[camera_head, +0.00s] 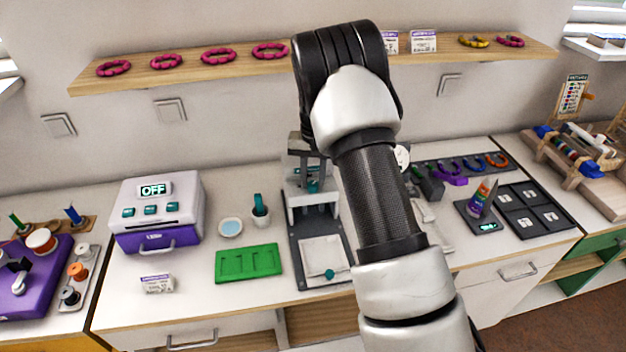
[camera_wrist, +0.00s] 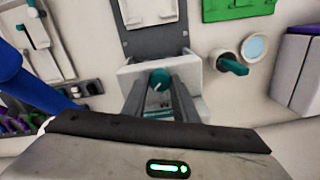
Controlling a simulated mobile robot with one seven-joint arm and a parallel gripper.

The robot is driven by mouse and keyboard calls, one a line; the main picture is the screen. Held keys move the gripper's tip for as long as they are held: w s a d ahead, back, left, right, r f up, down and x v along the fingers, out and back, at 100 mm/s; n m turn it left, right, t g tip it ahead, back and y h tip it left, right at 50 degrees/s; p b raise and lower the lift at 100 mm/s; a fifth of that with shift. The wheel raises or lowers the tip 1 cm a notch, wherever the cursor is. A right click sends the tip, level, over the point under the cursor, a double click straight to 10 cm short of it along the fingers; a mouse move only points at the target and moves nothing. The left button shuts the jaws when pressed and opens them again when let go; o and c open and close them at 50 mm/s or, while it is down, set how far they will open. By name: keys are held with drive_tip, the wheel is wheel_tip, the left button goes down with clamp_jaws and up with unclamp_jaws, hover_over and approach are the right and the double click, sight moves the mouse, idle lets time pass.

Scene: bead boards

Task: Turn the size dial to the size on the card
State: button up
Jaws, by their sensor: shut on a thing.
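The teal size dial (camera_wrist: 160,78) is a round knob with a pale mark, on the front of the white press (camera_wrist: 133,78). My gripper (camera_wrist: 160,90) points at it in the wrist view, its two fingers closed on either side of the knob. In the head view the press (camera_head: 297,200) stands left of my arm, which hides part of it; my fingertips cannot be made out there. A small white card with purple print (camera_head: 157,284) stands on the counter at the left; its print is too small to read. I cannot tell whether it is the size card.
A green tray (camera_head: 248,263), a pale blue dish (camera_head: 230,227) and a white cup with a teal handle (camera_head: 260,216) are left of the press. A purple-and-white machine reading OFF (camera_head: 158,212) is farther left. A wooden shelf (camera_head: 190,73) runs above. The front-left counter is mostly clear.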

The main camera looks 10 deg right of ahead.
sight(315, 184)
drive_tip(key=n+b, duration=0.1)
drive_tip(key=n, duration=0.3)
drive_tip(key=shift+b, duration=0.4)
drive_tip(key=n, duration=0.4)
drive_tip(key=shift+d+n+b, duration=0.1)
drive_tip(key=shift+n+b, duration=0.2)
drive_tip(key=shift+b, duration=0.05)
drive_tip(key=o, duration=1.1)
drive_tip(key=shift+c, duration=0.2)
wheel_tip(315, 184, up, 17)
drive_tip(key=shift+w+d+r, duration=0.15)
drive_tip(key=shift+d+r, duration=0.05)
drive_tip(key=shift+r, duration=0.1)
